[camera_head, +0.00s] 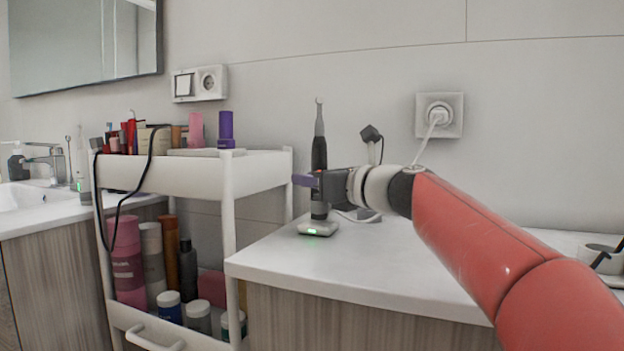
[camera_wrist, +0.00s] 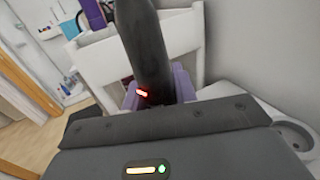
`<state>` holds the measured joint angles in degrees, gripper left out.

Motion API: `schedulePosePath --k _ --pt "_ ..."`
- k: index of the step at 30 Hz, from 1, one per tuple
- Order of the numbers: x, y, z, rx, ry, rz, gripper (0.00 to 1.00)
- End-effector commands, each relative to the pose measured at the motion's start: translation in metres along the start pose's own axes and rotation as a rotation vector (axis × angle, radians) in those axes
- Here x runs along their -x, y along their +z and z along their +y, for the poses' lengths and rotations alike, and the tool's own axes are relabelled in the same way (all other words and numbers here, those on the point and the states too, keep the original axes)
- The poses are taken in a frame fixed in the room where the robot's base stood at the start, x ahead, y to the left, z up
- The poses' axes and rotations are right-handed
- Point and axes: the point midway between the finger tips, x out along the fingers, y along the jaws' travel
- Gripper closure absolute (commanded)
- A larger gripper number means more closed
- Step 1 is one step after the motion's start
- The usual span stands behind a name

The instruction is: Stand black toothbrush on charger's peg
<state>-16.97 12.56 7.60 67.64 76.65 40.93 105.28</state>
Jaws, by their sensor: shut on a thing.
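The black toothbrush (camera_head: 319,153) stands upright with its grey neck and head on top. In the wrist view its dark handle (camera_wrist: 146,48) rises between purple fingers and shows a small red light. My gripper (camera_head: 312,181) is shut on the handle, coming from the right; it also shows in the wrist view (camera_wrist: 160,92). The charger (camera_head: 317,229), a small grey-white base with a green light, sits on the white countertop directly below the toothbrush. The handle's lower end is at or just above the charger; I cannot tell if it touches. The peg is hidden.
A white cart (camera_head: 190,173) with cosmetics stands to the left of the counter (camera_head: 290,262). A wall socket (camera_head: 439,115) with a white plug and cable is behind. A dark-headed item (camera_head: 371,133) stands behind my gripper. The counter front is clear.

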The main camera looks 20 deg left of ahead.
Motion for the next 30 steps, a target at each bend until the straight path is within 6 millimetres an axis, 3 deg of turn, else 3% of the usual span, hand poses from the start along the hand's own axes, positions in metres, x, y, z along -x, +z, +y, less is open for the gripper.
schedulePosePath --k 6,7,12,22,30 --pt "0.000 -0.006 0.000 0.000 0.000 -0.001 0.97" --pt "0.000 -0.005 0.000 0.000 0.000 -0.001 0.69" --pt "0.000 -0.005 0.000 0.000 0.000 -0.001 0.47" --pt "0.004 -0.005 0.000 0.001 -0.001 0.000 0.46" --pt "0.046 -0.006 -0.001 0.002 -0.004 0.000 0.46"
